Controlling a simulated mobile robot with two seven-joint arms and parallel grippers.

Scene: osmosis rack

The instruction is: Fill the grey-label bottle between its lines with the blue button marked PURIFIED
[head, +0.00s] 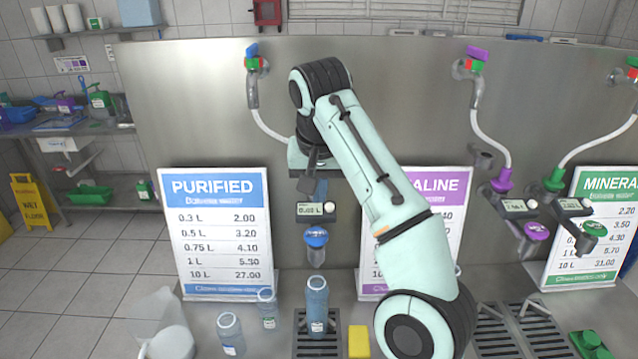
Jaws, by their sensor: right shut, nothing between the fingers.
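A clear bottle (317,300) stands upright on the drain grate under the purified tap. It looks bluish; its label (317,327) is small and I cannot tell its colour, its lines or the water level. The round blue button (316,237) sits below a small display (316,210) above the bottle. My right gripper (311,184) points down just above the display, shut and empty. It partly hides the blue fitting behind it, and I cannot tell whether it touches. Two other clear bottles (268,308) (230,335) stand to the left. My left gripper is not in view.
Purple (536,231) and green (595,229) buttons hang at right. A yellow sponge-like block (359,342) lies beside the grate (303,345).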

